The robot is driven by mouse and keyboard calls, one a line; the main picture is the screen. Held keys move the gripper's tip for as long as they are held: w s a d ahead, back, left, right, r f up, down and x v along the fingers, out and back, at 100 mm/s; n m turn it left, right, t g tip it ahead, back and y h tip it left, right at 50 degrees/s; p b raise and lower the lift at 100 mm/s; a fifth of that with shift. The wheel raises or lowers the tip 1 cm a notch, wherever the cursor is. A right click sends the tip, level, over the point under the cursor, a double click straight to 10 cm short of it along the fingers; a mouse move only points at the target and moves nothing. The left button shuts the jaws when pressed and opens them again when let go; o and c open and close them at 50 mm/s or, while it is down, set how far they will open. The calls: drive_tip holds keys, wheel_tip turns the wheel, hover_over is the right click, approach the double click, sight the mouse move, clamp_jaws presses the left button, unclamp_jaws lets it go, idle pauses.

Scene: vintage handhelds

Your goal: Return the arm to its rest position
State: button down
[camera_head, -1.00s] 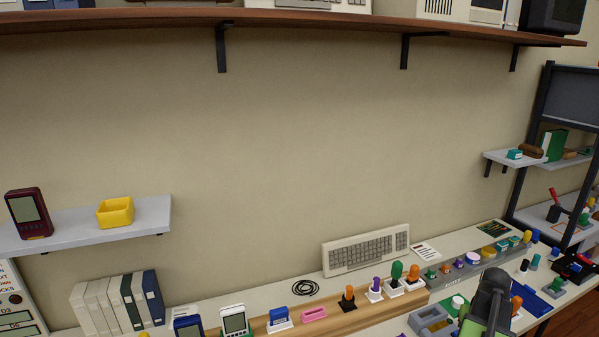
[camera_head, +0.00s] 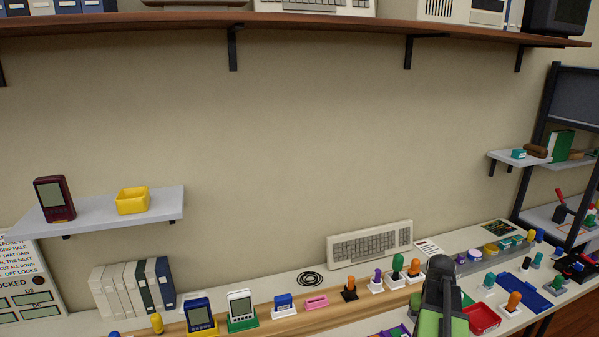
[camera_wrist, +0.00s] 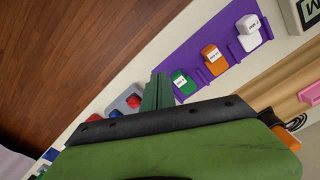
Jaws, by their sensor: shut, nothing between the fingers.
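My arm (camera_head: 440,300), dark with a green part, rises at the bottom right of the head view, in front of the workbench. It hides part of the bench behind it. My gripper (camera_wrist: 157,92) shows in the wrist view as two green fingers close together above the dark bar and green body of my wrist. It is shut and holds nothing. Beyond the fingers lies a purple strip (camera_wrist: 222,87) carrying green, orange and white blocks.
The bench holds a keyboard (camera_head: 370,243), a red tray (camera_head: 483,318) and several coloured knobbed pieces and handhelds. A wall shelf (camera_head: 160,206) bears a dark red handheld (camera_head: 54,199) and a yellow bin (camera_head: 132,201). A long shelf (camera_head: 300,25) runs overhead. Wood floor shows in the wrist view.

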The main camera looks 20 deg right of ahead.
drive_tip(key=w+a, duration=0.2)
drive_tip(key=a, duration=0.1)
drive_tip(key=w+a+n, duration=0.1)
drive_tip(key=w+a, duration=0.1)
drive_tip(key=a, duration=0.1)
drive_tip(key=w+a+n, duration=0.1)
drive_tip(key=a, duration=0.2)
drive_tip(key=shift+w+a, duration=0.15)
drive_tip(key=shift+w, duration=0.25)
drive_tip(key=w+a+n, duration=0.1)
drive_tip(key=a, duration=0.9)
drive_tip(key=w+a+n, duration=0.1)
drive_tip(key=a+n, duration=0.1)
drive_tip(key=a, duration=0.9)
drive_tip(key=w+a+n, duration=0.1)
drive_tip(key=a, duration=1)
drive_tip(key=shift+w+n, duration=0.25)
drive_tip(key=shift+n, duration=0.15)
drive_tip(key=shift+s+d+m, duration=0.25)
drive_tip(key=shift+d+m, duration=0.1)
drive_tip(key=shift+m, duration=0.05)
drive_tip(key=shift+w+d, duration=0.1)
drive_tip(key=shift+w, duration=0.05)
